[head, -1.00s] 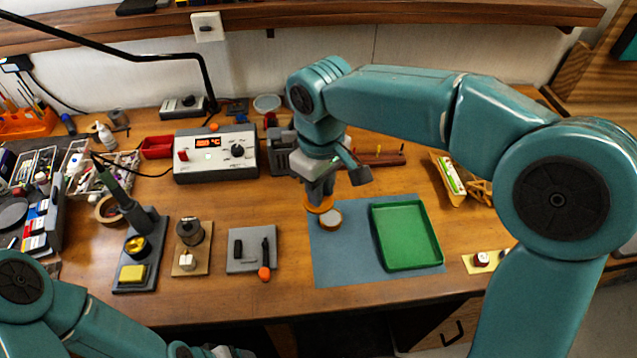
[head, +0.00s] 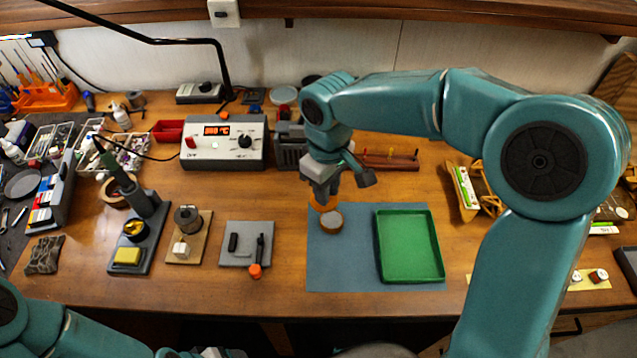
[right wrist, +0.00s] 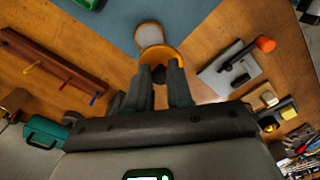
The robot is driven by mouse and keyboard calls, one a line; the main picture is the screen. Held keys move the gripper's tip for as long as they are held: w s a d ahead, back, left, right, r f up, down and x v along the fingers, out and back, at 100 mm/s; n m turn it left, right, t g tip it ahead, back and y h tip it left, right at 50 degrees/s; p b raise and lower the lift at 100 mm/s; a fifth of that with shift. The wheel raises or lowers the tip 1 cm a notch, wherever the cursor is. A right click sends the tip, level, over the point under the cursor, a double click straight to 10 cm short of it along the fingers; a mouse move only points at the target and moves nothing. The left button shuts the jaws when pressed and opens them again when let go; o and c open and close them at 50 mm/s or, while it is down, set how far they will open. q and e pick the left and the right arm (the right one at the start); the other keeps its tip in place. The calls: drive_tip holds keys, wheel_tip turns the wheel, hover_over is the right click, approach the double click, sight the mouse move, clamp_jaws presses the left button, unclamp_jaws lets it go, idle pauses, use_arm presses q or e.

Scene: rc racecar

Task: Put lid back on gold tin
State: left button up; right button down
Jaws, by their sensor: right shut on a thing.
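The gold tin (head: 331,222) stands on the blue-grey mat near its left edge, with a greyish round top face and a gold side. It also shows in the right wrist view (right wrist: 150,35). My right gripper (head: 322,194) is shut on the gold lid (head: 323,206), just behind and left of the tin. In the right wrist view the lid (right wrist: 168,58) sits at the fingertips and overlaps the tin's edge in the picture. I cannot tell whether lid and tin touch. My left arm shows at the bottom left; its gripper fingers are out of view.
A green tray (head: 410,247) lies on the right of the mat (head: 345,275). Left of the mat are a grey pad with tools (head: 247,244) and a wooden spool stand (head: 188,238). A soldering station (head: 224,144) and a wooden rack (head: 388,160) stand behind.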

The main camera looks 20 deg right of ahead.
sight(334, 199)
drive_tip(key=shift+s+d+f, duration=0.1)
drive_tip(key=shift+d+f, duration=0.15)
drive_tip(key=shift+d, duration=0.2)
drive_tip(key=shift+s+d+f, duration=0.1)
drive_tip(key=shift+d+f, duration=0.1)
drive_tip(key=shift+d, duration=0.25)
drive_tip(key=shift+d+f, duration=0.2)
drive_tip(key=shift+d, duration=0.05)
drive_tip(key=shift+w+a+f+b, duration=0.15)
drive_tip(key=shift+a+f+b, duration=0.05)
drive_tip(key=shift+f+b, duration=0.65)
drive_tip(key=shift+b, duration=0.1)
wheel_tip(334, 199, down, 4)
drive_tip(key=b, duration=0.3)
drive_tip(key=shift+d+f, duration=0.1)
drive_tip(key=shift+f, duration=0.15)
drive_tip(key=shift+f+b, duration=0.15)
drive_tip(key=shift+b, duration=0.2)
